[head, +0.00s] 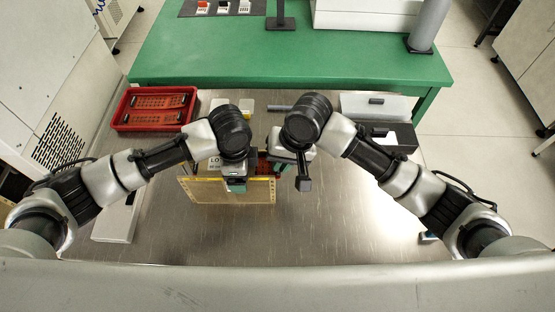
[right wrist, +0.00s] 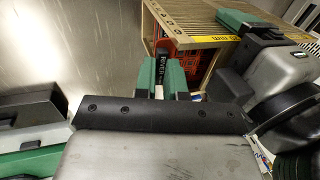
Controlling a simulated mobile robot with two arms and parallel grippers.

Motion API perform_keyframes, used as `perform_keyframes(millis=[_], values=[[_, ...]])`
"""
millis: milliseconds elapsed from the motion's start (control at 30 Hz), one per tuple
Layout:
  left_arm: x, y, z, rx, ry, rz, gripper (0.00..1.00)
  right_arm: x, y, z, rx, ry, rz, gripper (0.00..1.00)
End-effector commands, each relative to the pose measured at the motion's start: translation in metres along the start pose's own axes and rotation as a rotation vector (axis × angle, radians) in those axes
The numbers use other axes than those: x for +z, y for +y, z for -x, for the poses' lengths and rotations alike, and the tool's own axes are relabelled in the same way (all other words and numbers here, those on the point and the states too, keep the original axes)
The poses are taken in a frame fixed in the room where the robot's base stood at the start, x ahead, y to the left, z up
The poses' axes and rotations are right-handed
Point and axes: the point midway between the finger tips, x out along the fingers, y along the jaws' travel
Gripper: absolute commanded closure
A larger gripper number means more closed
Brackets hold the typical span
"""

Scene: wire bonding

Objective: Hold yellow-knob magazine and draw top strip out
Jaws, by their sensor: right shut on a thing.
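The magazine (head: 225,192) is a tan box with slotted sides and a yellow label, standing on the steel table; it also shows in the right wrist view (right wrist: 190,22). My left gripper (head: 236,186) is at its top edge, with a green finger against the slotted plate in the right wrist view (right wrist: 243,19). Whether it is shut is hidden. My right gripper (right wrist: 163,75), with green fingers, is beside the magazine's open end, shut on a narrow dark piece (right wrist: 162,62) lettered "RIVER". I cannot tell whether this is the strip. No yellow knob is clearly visible.
A red slotted part (right wrist: 180,66) shows behind the right fingers. Dark and white boxes (head: 375,105) stand at the back right. The front right of the steel table (head: 345,220) is clear. A green bench (head: 300,65) is behind.

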Motion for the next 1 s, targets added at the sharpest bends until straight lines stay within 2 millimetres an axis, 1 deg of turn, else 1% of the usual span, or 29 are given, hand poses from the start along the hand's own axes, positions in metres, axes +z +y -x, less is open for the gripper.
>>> perform_keyframes(millis=[500,800,1000], values=[[0.005,-0.002,0.000,-0.001,-0.011,0.006,0.66,-0.001,0.020,0.004,0.014,-0.001,-0.004,1.00],[0.006,-0.002,-0.001,-0.001,-0.015,0.007,0.66,-0.002,0.029,0.006,0.016,0.001,-0.005,1.00],[0.006,-0.002,-0.002,-0.001,-0.016,0.007,0.65,-0.002,0.032,0.007,0.017,0.001,-0.005,1.00]])
